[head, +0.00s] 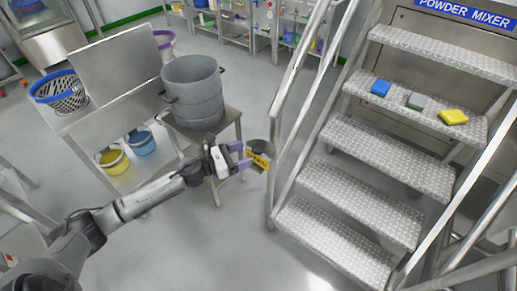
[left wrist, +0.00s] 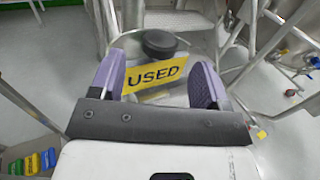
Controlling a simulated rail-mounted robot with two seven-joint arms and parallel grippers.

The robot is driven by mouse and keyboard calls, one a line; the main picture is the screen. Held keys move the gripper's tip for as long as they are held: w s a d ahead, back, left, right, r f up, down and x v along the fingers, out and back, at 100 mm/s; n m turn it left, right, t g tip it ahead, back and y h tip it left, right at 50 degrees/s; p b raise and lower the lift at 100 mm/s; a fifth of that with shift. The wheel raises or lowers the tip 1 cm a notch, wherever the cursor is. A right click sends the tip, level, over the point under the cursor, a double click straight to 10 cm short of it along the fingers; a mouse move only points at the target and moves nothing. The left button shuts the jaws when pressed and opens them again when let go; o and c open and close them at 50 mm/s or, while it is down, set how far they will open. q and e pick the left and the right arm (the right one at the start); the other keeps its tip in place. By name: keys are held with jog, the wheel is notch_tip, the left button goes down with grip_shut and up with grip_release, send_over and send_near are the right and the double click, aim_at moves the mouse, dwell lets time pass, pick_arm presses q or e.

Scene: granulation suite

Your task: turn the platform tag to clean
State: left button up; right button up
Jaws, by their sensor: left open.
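The platform tag (head: 260,161) is a yellow plate by the left handrail of the steps. In the left wrist view the tag (left wrist: 155,76) reads "USED" in dark letters, with a round black knob (left wrist: 158,42) just beyond its top edge. My left gripper (head: 244,158) is open, with its purple fingers pointing at the tag. In the left wrist view the fingers of my left gripper (left wrist: 157,72) stand one on each side of the tag. I cannot tell whether they touch it. My right gripper is out of view.
Metal steps (head: 378,147) with handrails rise at the right. Blue, grey and yellow blocks (head: 453,116) lie on one tread. A steel drum (head: 196,92) stands on a small table left of the tag. Open floor lies below the gripper.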

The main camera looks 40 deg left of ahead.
aim_at(259, 147)
pick_arm(q)
jog(key=shift+x, duration=3.05)
jog(key=shift+c, duration=0.2)
jog(key=c, duration=0.9)
